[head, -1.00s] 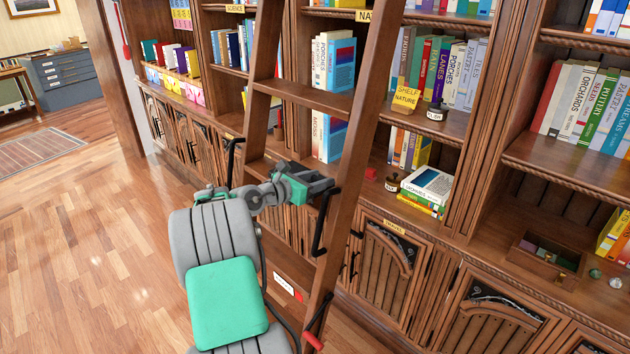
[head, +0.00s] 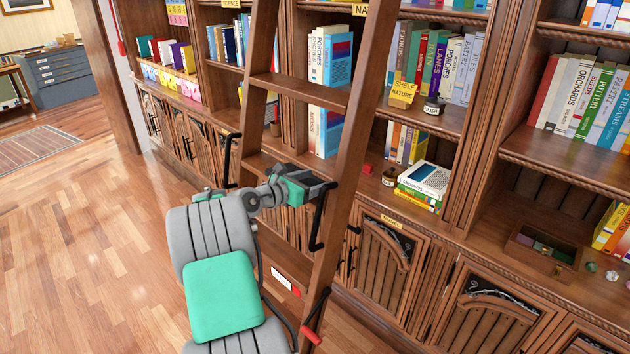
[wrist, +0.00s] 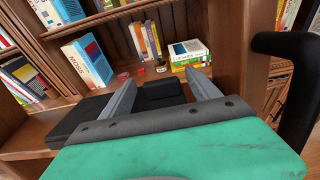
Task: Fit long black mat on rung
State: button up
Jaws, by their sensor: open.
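A long, flat black mat (wrist: 78,122) shows in the wrist view, beneath and between the fingers of my gripper (wrist: 163,84). It appears to lie along a ladder rung; its far part is partly hidden by the fingers, and I cannot tell how it is seated. The two grey fingers are apart, one at each side of its middle part. In the head view my gripper (head: 322,185) is at the ladder, beside its right rail (head: 352,130). The mat cannot be made out there. A bare brown rung (head: 300,90) crosses the ladder above my gripper.
Black curved handles (head: 318,222) stand out from the ladder close to my gripper; one (wrist: 285,45) looms at the right of the wrist view. Bookshelves stand close behind, with stacked books (head: 424,182) and a small red block (head: 367,168). Open wooden floor (head: 90,240) lies left.

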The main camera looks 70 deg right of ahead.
jog(key=b+v, duration=0.1)
jog(key=v, duration=0.6)
jog(key=shift+w+a, duration=0.15)
jog(key=shift+a, duration=0.2)
jog(key=shift+r, duration=0.1)
